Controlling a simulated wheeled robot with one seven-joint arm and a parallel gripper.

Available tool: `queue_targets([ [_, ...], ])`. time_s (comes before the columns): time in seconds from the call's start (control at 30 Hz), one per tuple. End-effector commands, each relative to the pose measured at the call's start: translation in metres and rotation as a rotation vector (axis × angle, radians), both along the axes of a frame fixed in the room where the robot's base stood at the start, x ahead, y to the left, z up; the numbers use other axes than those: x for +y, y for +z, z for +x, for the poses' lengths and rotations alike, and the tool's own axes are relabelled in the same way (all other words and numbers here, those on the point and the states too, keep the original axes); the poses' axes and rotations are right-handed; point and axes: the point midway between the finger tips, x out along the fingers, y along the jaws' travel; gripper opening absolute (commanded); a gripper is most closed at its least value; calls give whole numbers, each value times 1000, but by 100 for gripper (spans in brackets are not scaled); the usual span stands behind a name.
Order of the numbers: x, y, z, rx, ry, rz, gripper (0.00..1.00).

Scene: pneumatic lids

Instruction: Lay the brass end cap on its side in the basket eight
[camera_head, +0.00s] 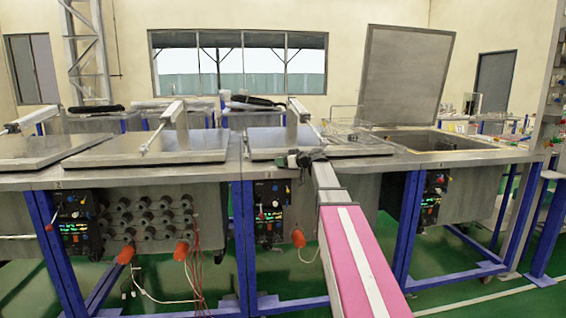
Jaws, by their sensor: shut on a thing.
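My gripper (292,159) is a small dark shape at the end of my pink and white arm. It is over the front part of a closed metal lid, left of the wire basket. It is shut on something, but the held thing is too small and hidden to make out. I cannot pick out the brass end cap anywhere in this view. A wire basket (347,132) stands on the right part of the bench, behind my gripper and apart from it. No number on it is readable.
Closed metal lids (150,148) with pneumatic cylinders cover the left and middle tanks. One lid (400,75) stands open at right above an open tank (440,140). An upright cylinder and arm (294,115) rise behind my gripper. The bench's front edge runs below.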

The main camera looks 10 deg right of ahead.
Motion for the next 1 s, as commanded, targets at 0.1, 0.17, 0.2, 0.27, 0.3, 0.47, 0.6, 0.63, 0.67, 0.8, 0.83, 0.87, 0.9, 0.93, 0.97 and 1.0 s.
queue_targets([
  [0.1,0,0,0,-1,0,1,4],
  [0.17,0,0,0,-2,-1,1,4],
  [0.2,0,0,0,-2,-1,1,4],
  [0.27,0,-1,0,-1,-1,1,4],
  [0.3,0,-2,0,-1,-1,1,4],
  [0.47,0,-2,0,0,-1,0,68],
  [0.6,0,-2,0,0,-1,0,68],
  [0.63,0,-2,0,0,-1,0,68],
  [0.67,0,-2,0,0,-1,0,68],
  [0.8,0,-4,0,0,-1,0,68],
  [0.83,-2,-3,-3,-1,-1,1,68],
  [0.87,-5,-2,-6,-1,-2,0,68],
  [0.9,-9,-1,-10,-1,-3,0,68],
  [0.93,-12,0,-13,-1,-3,0,68],
  [0.97,-16,1,-17,-1,-3,0,68],
  [1.0,-20,4,-22,-2,-2,0,68],
])
